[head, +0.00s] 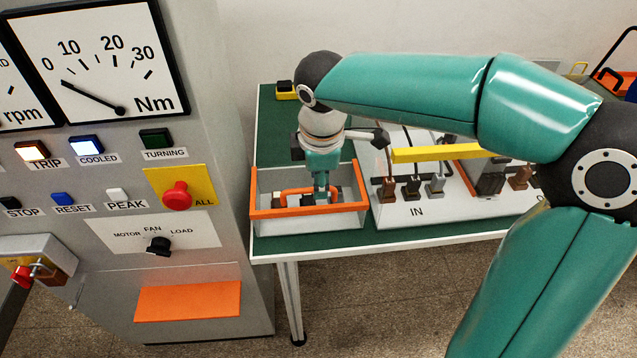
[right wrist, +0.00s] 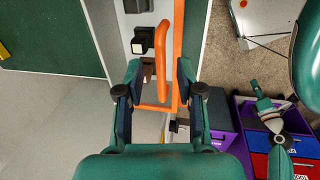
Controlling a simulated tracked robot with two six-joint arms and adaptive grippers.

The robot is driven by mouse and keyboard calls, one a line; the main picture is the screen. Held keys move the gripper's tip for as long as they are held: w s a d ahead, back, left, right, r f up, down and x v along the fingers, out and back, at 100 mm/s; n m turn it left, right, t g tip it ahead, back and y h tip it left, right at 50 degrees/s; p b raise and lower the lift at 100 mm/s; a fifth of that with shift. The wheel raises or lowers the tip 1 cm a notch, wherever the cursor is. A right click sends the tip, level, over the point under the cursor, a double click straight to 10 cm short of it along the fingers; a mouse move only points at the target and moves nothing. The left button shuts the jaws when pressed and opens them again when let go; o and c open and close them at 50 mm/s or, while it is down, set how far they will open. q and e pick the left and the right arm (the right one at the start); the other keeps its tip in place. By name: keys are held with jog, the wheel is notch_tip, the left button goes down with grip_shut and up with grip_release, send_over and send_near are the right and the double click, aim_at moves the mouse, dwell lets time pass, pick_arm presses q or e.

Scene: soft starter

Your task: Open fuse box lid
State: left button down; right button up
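A grey box with an orange rim (head: 268,212), which looks like the fuse box, sits at the table's front left corner. An orange bar handle (head: 292,191) lies over dark parts in it; the handle also shows in the right wrist view (right wrist: 161,65). I cannot make out the lid's edges. My right gripper (head: 320,194) points down at the handle. In the right wrist view its fingers (right wrist: 160,72) are apart, one on each side of the handle, with gaps visible. A small teal gripper at the right of that view looks like my left one (right wrist: 264,103); its fingers are unclear.
A grey control cabinet (head: 225,240) with gauges, buttons and a red knob (head: 176,195) stands close left. A white terminal panel (head: 400,213) with a yellow bar (head: 440,154) is right of the box. Purple drawers (right wrist: 220,115) show in the wrist view.

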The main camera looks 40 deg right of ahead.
jog(key=shift+w+f, duration=0.1)
jog(key=shift+f, duration=0.6)
grip_shut()
